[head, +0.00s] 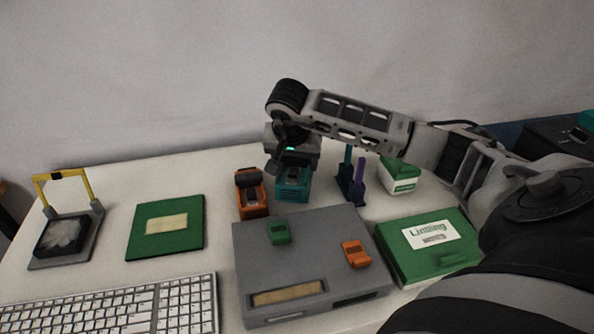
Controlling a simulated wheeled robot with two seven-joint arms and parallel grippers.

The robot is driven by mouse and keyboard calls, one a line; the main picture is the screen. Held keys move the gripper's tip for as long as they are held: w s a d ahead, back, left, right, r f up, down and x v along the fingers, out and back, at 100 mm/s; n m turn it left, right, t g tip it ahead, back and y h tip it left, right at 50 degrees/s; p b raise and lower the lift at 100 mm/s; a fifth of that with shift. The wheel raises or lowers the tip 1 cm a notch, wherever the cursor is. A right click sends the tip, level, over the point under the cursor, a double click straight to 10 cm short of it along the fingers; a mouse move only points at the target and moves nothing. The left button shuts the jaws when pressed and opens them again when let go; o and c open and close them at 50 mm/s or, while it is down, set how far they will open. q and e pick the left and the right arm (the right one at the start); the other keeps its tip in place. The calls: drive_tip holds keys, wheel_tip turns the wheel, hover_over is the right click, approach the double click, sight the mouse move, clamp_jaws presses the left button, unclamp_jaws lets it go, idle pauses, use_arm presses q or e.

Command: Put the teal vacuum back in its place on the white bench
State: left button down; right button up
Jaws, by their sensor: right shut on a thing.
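The teal vacuum (292,186) is a small ribbed block on the white bench (110,190), behind the grey box and right beside an orange unit of similar shape. My right gripper (291,163) comes down over its top from the right and is shut on it. The fingers are mostly hidden by the wrist. My left gripper is not in view.
The orange unit (251,194) stands close on the left. A grey box (300,236) with green and orange pieces lies in front. A teal and purple post stand (356,188), a green-white box (399,174) and a green case (425,262) are right. A green pad (146,244), keyboard (110,305) and yellow-handled frame (68,245) are left.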

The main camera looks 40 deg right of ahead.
sight(296, 167)
drive_tip(key=shift+s+a+p+x, duration=0.1)
drive_tip(key=shift+s+p+x, duration=0.1)
drive_tip(key=shift+x, duration=0.75)
drive_tip(key=shift+s+a+p+x, duration=0.1)
drive_tip(key=shift+a+p+x, duration=0.1)
drive_tip(key=shift+x, duration=0.8)
drive_tip(key=shift+f, duration=0.2)
drive_tip(key=shift+f, duration=0.1)
drive_tip(key=o, duration=0.9)
drive_tip(key=shift+r, duration=0.25)
drive_tip(key=v, duration=1.1)
drive_tip(key=shift+s+r, duration=0.2)
drive_tip(key=shift+r, duration=0.15)
